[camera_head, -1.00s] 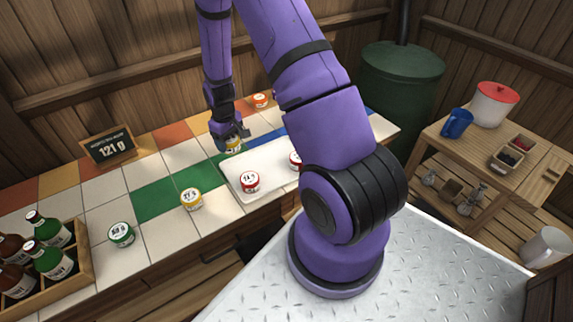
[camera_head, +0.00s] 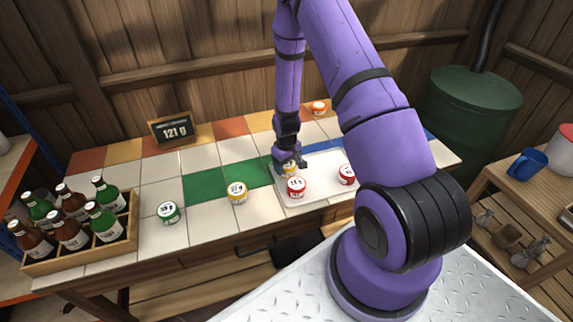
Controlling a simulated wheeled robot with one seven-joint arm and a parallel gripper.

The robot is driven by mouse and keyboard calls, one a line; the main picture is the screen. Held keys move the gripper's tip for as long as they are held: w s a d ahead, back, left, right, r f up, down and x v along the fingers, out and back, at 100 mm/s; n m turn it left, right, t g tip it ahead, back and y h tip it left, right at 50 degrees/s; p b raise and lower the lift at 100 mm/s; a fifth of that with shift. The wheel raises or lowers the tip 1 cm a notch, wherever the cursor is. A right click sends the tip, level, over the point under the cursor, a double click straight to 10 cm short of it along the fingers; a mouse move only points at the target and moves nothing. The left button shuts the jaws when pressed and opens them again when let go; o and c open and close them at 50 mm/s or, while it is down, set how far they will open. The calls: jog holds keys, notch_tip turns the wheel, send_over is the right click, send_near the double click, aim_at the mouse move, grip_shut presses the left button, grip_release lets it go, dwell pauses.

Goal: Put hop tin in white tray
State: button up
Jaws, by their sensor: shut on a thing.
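My gripper (camera_head: 289,160) points down over the back left part of the white tray (camera_head: 322,173). It is shut on a tin with a yellow label (camera_head: 289,170), mostly hidden by the fingers. I cannot tell whether this tin touches the tray floor. Two red-labelled tins stand in the tray, one at the front left (camera_head: 297,187) and one farther right (camera_head: 347,174), partly behind my arm. Another yellow-labelled tin (camera_head: 237,192) stands on the tiles left of the tray.
A green tin (camera_head: 168,212) and a crate of bottles (camera_head: 128,237) stand to the left on the counter. A sign reading 121 g (camera_head: 174,130) and an orange tin (camera_head: 319,108) are at the back. A blue mug (camera_head: 527,163) is on the right-hand table.

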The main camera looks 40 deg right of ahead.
jog(key=o, duration=0.9)
jog(key=shift+f, duration=0.1)
jog(key=shift+o, duration=0.2)
jog(key=s+a+r+t, duration=0.1)
jog(key=s+a+r, duration=0.1)
jog(key=r, duration=1.1)
jog(key=s+a+r+t, duration=0.1)
jog(key=s+a+r, duration=0.15)
jog(key=r, duration=0.95)
jog(key=s+a+r+t, duration=0.1)
jog(key=s+a+r, duration=0.15)
jog(key=r, duration=1.05)
jog(key=s+a+r+t, duration=0.1)
jog(key=s+a+r, duration=0.2)
jog(key=s+r, duration=0.3)
jog(key=s+a+r+m+t, duration=0.1)
jog(key=s+a+r, duration=0.2)
jog(key=s+r, duration=0.4)
jog(key=s, duration=0.7)
jog(key=shift+r, duration=0.25)
jog(key=shift+w, duration=0.1)
